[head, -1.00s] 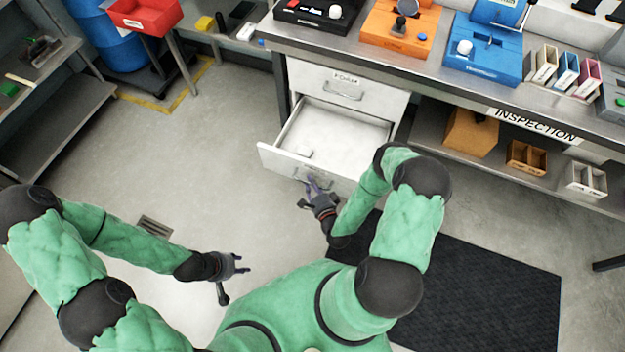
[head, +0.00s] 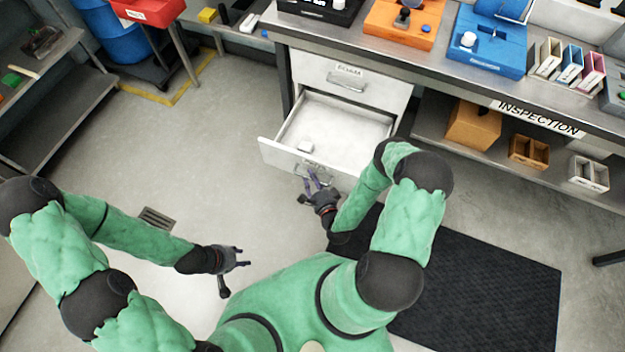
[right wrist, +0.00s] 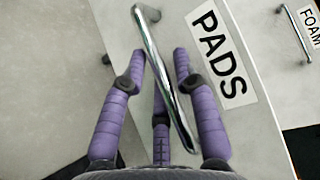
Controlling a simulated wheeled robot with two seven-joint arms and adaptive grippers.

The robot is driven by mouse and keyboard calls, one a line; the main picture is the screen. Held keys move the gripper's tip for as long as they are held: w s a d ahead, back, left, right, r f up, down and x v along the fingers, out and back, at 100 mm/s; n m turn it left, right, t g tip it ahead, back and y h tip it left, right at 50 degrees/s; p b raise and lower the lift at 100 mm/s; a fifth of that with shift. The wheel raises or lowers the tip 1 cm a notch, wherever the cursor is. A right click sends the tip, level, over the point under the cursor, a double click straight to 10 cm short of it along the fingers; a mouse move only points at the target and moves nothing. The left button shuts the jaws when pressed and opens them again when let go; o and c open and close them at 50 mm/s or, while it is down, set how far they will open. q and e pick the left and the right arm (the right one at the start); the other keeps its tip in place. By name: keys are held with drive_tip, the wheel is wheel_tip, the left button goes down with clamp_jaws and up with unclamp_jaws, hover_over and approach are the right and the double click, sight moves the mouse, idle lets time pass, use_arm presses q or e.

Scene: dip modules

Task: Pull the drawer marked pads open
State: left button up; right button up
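The drawer marked pads (head: 281,153) is the lower white drawer under the bench and stands well pulled out. Its PADS label (right wrist: 222,52) is readable in the right wrist view, beside its shiny bar handle (right wrist: 157,60). My right gripper (head: 314,180) is at the front of this drawer. In the right wrist view its purple fingers (right wrist: 160,58) are spread apart, with the handle passing between them; firm contact on both sides does not show. My left gripper (head: 240,257) is over bare floor at the left, away from the drawer, its fingers apart and empty.
A closed upper drawer (head: 390,92) sits above; the right wrist view shows a FOAM label (right wrist: 311,27). Shelf bins (head: 528,151) stand to the right. A black mat (head: 480,270) covers the floor; floor left of the drawer is clear.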

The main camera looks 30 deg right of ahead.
drive_tip(key=s+r, duration=0.1)
drive_tip(key=s, duration=1.1)
drive_tip(key=shift+a+r, duration=0.4)
drive_tip(key=shift+w, duration=0.1)
drive_tip(key=w+a+f+n+g+y+p, duration=0.2)
drive_tip(key=w+a+n+g+y, duration=0.25)
drive_tip(key=a+n+g, duration=0.4)
drive_tip(key=s+a+r+n+g+p, duration=0.1)
drive_tip(key=s+a+r+n+g, duration=0.3)
drive_tip(key=s+r+n+g, duration=0.3)
drive_tip(key=shift+s+a+r+n+y, duration=0.35)
drive_tip(key=shift+s+r+n, duration=0.1)
drive_tip(key=shift+s+n, duration=0.75)
